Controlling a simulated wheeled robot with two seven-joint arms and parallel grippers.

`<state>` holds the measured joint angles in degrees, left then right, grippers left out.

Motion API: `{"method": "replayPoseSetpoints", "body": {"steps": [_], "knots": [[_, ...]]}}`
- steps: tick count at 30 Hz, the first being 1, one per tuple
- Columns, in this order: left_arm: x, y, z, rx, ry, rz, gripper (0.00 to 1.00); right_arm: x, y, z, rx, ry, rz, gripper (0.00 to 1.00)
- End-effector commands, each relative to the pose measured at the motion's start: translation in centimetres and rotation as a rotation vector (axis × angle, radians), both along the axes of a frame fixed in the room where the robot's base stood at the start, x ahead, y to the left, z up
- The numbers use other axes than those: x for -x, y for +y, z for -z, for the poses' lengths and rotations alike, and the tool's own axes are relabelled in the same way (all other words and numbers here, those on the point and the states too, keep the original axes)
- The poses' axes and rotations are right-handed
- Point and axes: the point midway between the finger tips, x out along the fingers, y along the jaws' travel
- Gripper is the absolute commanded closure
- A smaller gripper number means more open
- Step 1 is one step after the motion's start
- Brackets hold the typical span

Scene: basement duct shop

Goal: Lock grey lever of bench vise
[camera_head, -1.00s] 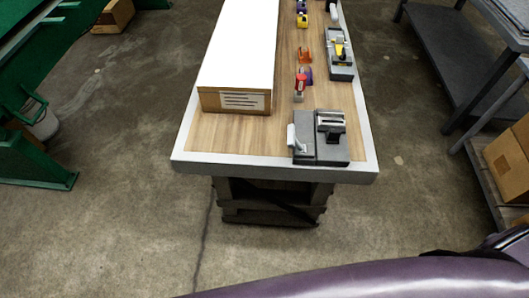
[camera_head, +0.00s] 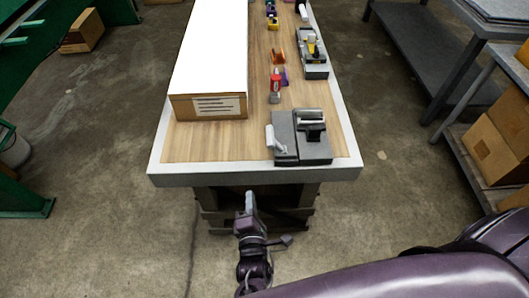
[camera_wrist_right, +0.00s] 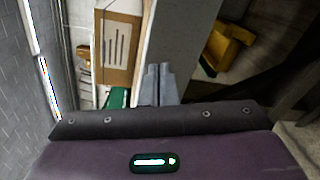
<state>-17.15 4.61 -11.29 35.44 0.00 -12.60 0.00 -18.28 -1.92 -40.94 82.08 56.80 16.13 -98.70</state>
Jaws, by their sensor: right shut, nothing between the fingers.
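The bench vise (camera_head: 312,148) is a dark grey block with a raised jaw, at the near right corner of the workbench in the head view. Its light grey lever (camera_head: 271,139) stands on the left side of the vise, with a foot slanting to the right. My right gripper (camera_head: 250,196) is shut and empty, in front of the bench's near edge, below and left of the vise in the picture and apart from it. In the right wrist view its fingertips (camera_wrist_right: 159,72) are together; the vise and lever cannot be made out there. My left gripper is out of view.
The workbench (camera_head: 190,177) has a pale raised edge. A long white-topped box (camera_head: 210,105) with a label lies left of the vise. A red tool (camera_head: 275,84) and a grey device with yellow (camera_head: 313,55) sit behind it. A dark shelf table (camera_head: 440,60) stands right.

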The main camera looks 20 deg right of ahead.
Motion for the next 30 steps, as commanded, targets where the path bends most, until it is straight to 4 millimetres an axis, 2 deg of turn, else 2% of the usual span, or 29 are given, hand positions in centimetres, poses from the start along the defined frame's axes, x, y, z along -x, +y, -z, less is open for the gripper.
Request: {"method": "replayPoseSetpoints", "body": {"steps": [1, 3, 7, 20, 25, 30], "knots": [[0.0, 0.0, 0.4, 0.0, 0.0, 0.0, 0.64, 0.0, 0.3, -2.2, 0.063, -0.037, 0.022, 1.0], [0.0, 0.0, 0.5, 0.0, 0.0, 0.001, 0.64, 0.2, 0.3, -4.7, 0.145, -0.066, 0.055, 1.0], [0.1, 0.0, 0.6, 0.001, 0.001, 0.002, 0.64, 0.5, 0.2, -7.1, 0.227, -0.088, 0.093, 1.0], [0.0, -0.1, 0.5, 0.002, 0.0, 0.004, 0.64, 0.2, 0.1, -7.6, 0.245, -0.09, 0.098, 1.0], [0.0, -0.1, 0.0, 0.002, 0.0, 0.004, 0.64, -1.8, -0.7, -7.8, 0.246, -0.091, 0.099, 1.0], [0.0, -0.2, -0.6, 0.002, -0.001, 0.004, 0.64, -5.2, -1.9, -8.1, 0.245, -0.093, 0.1, 1.0]]}}
